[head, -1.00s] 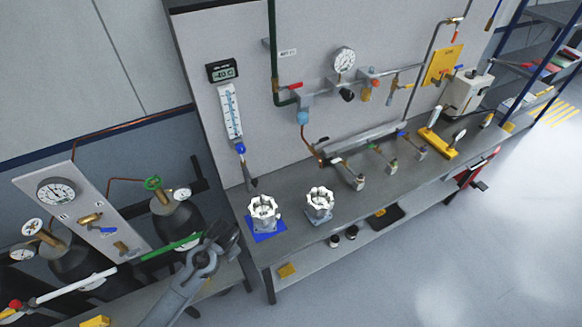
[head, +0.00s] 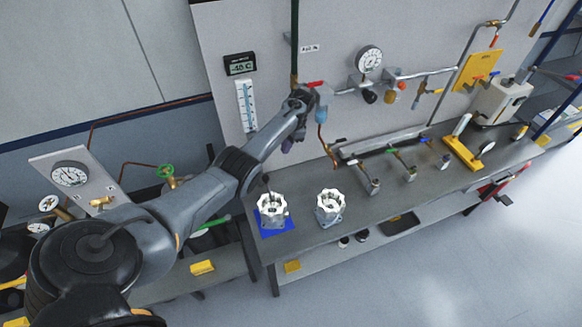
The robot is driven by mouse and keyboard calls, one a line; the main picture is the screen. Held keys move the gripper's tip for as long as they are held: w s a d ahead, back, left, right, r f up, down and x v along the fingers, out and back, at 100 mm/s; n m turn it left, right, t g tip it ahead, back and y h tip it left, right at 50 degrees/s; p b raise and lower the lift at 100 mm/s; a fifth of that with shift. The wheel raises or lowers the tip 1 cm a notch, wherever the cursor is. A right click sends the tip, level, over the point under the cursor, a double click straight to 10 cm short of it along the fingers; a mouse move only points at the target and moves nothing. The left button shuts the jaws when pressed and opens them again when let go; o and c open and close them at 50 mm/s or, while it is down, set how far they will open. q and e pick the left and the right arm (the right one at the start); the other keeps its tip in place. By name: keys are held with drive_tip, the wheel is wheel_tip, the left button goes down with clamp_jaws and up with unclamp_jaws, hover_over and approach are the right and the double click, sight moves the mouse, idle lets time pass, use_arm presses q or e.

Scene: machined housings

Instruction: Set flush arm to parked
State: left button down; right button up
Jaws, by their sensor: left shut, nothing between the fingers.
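My left gripper (head: 302,98) is at the back panel, in front of the lower end of the green pipe (head: 295,45). It is shut and empty, and my arm crosses the view behind it. A red handle (head: 315,84) shows just right of the fingers; I cannot tell if they touch it. Close to the right, a light blue joint (head: 321,114) carries a bent copper tube (head: 322,138), which runs down toward the bench. I see no readable label for the flush arm or its parked position. My right gripper is not in view.
Two machined housings stand on the bench, one (head: 272,208) on a blue mat (head: 285,228), the other (head: 330,207) to its right. Several small valves line the bench behind. A pressure gauge (head: 369,59) is on the panel. The bench front right of the housings is clear.

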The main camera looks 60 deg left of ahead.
use_arm(q)
drive_tip(key=shift+w+d+r, duration=0.15)
drive_tip(key=shift+w+r, duration=0.1)
drive_tip(key=shift+w, duration=0.25)
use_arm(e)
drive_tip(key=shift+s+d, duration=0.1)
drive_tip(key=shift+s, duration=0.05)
use_arm(q)
drive_tip(key=shift+f, duration=0.15)
